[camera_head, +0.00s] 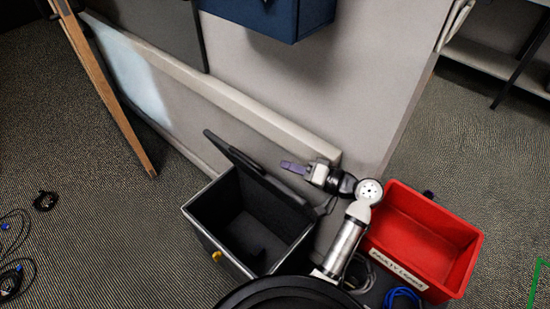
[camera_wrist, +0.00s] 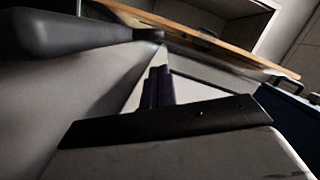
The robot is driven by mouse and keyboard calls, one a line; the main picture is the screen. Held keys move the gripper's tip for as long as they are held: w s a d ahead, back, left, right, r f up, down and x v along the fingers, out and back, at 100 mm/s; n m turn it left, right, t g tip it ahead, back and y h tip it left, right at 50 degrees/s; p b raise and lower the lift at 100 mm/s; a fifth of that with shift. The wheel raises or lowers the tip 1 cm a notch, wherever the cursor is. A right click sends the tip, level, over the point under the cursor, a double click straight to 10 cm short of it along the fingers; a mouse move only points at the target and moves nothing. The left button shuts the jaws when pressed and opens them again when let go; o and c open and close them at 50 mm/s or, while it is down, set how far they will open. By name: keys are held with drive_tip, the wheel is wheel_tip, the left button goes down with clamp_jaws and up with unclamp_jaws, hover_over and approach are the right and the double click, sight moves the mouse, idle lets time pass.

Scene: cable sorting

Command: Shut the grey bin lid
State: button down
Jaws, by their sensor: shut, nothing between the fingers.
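The dark grey bin (camera_head: 205,215) stands open on the floor, with a yellow spot on its front. Its lid (camera_head: 262,178) is raised along the bin's back side and shows nearly edge-on. The inside looks empty apart from a dark shape or shadow at the bottom. My gripper (camera_head: 284,164) is shut and empty, its purple fingers pointing left just behind the raised lid. I cannot tell whether they touch it. The wrist view shows the purple fingers (camera_wrist: 158,88) together, and a dark grey bar at upper left that may be the lid's edge.
A red bin (camera_head: 468,262) with a label stands right of my arm, with blue and grey cables (camera_head: 402,295) before it. A pale partition (camera_head: 330,100) rises behind, with a blue box (camera_head: 270,18) on it. Black cables (camera_head: 12,275) lie on the left floor.

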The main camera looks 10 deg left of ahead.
drive_tip(key=p, duration=0.2)
hover_over(260, 176)
drive_tip(key=w, duration=0.3)
drive_tip(key=shift+s+f, duration=0.1)
drive_tip(key=shift+f, duration=0.35)
